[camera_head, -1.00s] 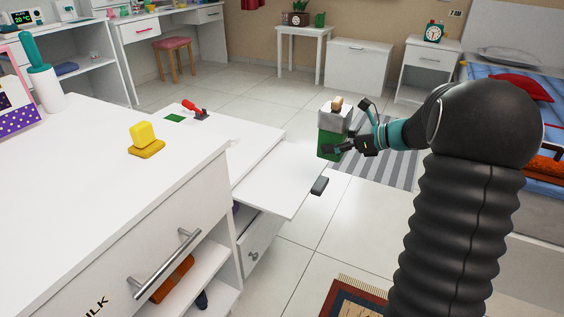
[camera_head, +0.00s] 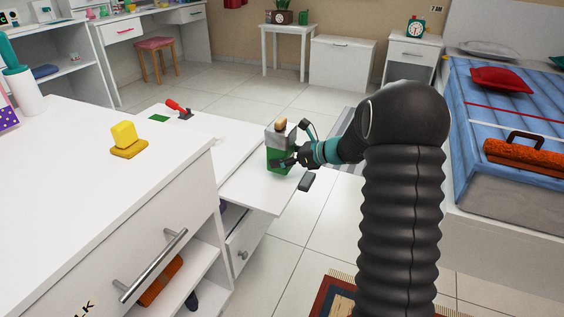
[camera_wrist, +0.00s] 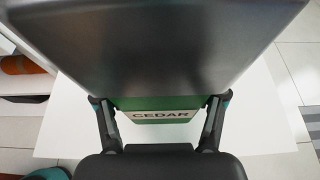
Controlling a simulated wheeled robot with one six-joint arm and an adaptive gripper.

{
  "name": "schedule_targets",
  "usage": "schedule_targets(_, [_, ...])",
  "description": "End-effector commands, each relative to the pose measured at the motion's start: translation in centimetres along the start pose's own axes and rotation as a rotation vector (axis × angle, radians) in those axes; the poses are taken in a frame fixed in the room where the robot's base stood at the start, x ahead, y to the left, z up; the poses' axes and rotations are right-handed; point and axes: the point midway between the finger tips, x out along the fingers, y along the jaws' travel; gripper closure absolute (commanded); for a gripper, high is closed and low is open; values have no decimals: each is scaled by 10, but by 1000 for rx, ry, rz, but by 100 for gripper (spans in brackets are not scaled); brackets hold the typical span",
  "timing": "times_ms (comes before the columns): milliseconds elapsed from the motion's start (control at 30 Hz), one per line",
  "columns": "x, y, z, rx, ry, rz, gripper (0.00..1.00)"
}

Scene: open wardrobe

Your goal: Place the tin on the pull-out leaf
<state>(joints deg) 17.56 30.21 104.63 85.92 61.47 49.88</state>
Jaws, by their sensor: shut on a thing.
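The tin (camera_head: 279,158) is green with a silver-grey upper part and a tan knob on top. It is upright in my gripper (camera_head: 285,163). In the wrist view the tin's grey top (camera_wrist: 160,50) fills the upper part, and its green side with a "CEDAR" label (camera_wrist: 160,115) sits between my two fingers (camera_wrist: 160,125). The white pull-out leaf (camera_head: 245,192) juts out from the cabinet with a dark handle (camera_head: 307,181) at its front edge. In the head view the tin appears over the leaf. I cannot tell whether its base touches it.
The white cabinet top (camera_head: 60,180) at the left bears a yellow block on a base (camera_head: 126,138). A red-handled thing (camera_head: 178,108) and a green patch (camera_head: 159,118) lie on the lower surface behind. The bed (camera_head: 500,130) stands at the right. The leaf is otherwise bare.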

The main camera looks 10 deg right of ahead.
Motion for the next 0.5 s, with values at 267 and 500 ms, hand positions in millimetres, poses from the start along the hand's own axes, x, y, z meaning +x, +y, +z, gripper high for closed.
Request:
schedule_targets(267, [6,0,-14,-1,0,0,67])
schedule_targets(500, [7,0,-18,0,0,1,28])
